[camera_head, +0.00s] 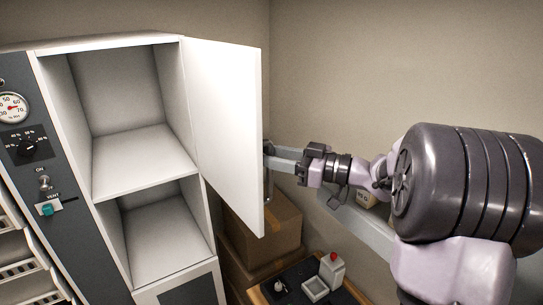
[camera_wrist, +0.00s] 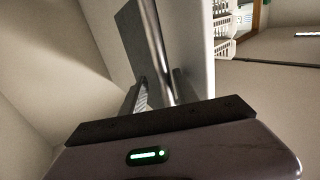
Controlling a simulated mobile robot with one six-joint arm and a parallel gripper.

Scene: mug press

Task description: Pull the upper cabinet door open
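The upper cabinet door (camera_head: 228,130) is a white panel standing wide open, swung out to the right of the upper compartment. Its metal bar handle (camera_head: 268,187) is on the door's far face near the free edge, mostly hidden in the head view. My gripper (camera_head: 275,158) is at that edge, beside the handle. In the wrist view the handle bar (camera_wrist: 155,45) runs down between my fingers (camera_wrist: 158,90), with the door (camera_wrist: 195,50) just to the right. I cannot tell whether the fingers press on the bar or stand loosely around it.
The open upper compartment (camera_head: 140,150) is empty. A control panel (camera_head: 40,150) with a gauge and knobs is at the left. Cardboard boxes (camera_head: 280,222) and a low table with a dark top (camera_head: 292,278) stand below the door. A plain wall is behind my arm.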

